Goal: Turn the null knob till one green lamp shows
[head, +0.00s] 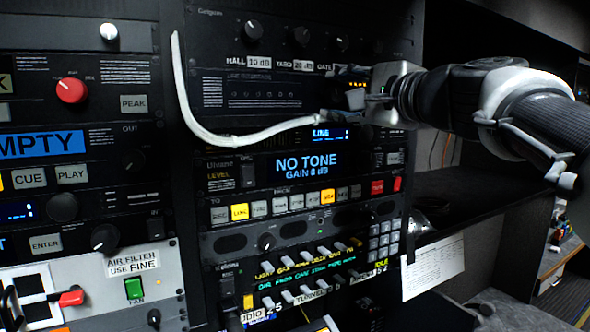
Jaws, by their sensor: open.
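My gripper (352,107) is at the right side of the rack, in front of the panel with a row of small round marks (262,95). Its jaws are open and point left toward the panel; I see nothing between them. Gripper and arm cover the right part of this panel. No knob labelled null can be read, and one may be hidden behind the gripper. The row of small marks looks dark, and I see no clear green lamp lit in it. Small amber marks (352,84) glow just above the gripper.
A blue display (306,165) reads NO TONE, GAIN 0 dB. Knobs (254,28) line the panel above. A dark shelf (470,190) lies right, under my arm.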

